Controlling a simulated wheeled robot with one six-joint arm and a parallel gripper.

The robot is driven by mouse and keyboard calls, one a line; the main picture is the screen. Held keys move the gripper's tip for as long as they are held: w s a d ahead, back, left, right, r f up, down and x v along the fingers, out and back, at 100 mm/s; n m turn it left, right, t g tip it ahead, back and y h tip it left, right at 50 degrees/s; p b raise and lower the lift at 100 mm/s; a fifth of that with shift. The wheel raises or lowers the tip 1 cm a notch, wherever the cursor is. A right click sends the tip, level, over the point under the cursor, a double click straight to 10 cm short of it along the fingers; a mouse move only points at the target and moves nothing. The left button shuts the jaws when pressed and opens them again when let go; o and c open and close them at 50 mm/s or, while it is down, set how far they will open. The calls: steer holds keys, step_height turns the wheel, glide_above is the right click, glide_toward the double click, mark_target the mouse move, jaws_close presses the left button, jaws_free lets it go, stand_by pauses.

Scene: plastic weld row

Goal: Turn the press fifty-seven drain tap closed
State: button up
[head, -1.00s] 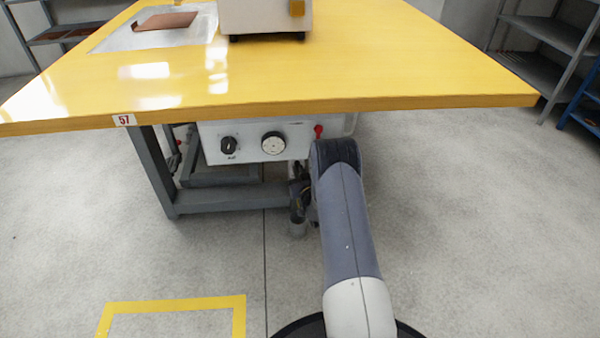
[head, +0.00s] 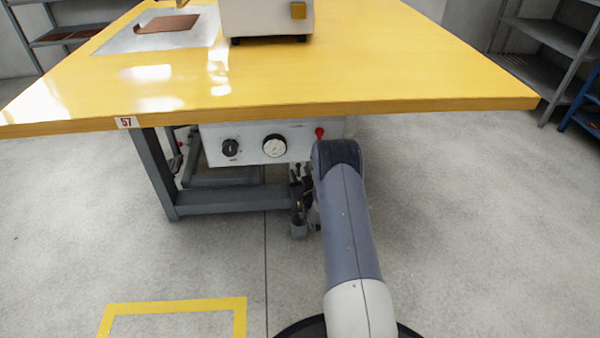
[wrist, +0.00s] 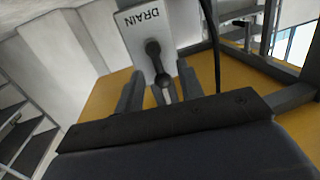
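In the wrist view a pale plate (wrist: 139,30) marked DRAIN carries the drain tap, a black lever (wrist: 153,52) with a round knob at its end. The lever runs from its pivot on the plate toward my gripper. My gripper (wrist: 160,80) is open, with one grey finger on each side of the knob. I cannot tell whether either finger touches it. In the head view the tap is not clearly seen, and my gripper is mostly hidden behind my arm, below the table edge.
The yellow table (head: 400,85) with a 57 label (head: 127,122) overhangs my arm. Under it are a white panel (head: 250,146) with a black knob (head: 230,147), a dial (head: 274,145) and a red-tipped part (head: 319,133). A grey table leg (head: 160,175) stands left. The floor right is clear.

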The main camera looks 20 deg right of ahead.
steer(key=s+p, duration=0.3)
steer(key=s, duration=0.7)
steer(key=shift+a+r, duration=0.2)
steer(key=shift+a, duration=0.2)
steer(key=w+b, duration=0.1)
steer(key=w, duration=0.2)
steer(key=w+b, duration=0.1)
steer(key=w, duration=0.3)
steer(key=w+b, duration=0.1)
steer(key=w, duration=0.2)
steer(key=shift+w+d+f+b, duration=0.15)
steer(key=shift+d+f+b, duration=0.25)
steer(key=shift+w+d+r, duration=0.1)
steer(key=shift+w, duration=0.15)
steer(key=shift+d+m, duration=0.1)
steer(key=shift+m, duration=0.6)
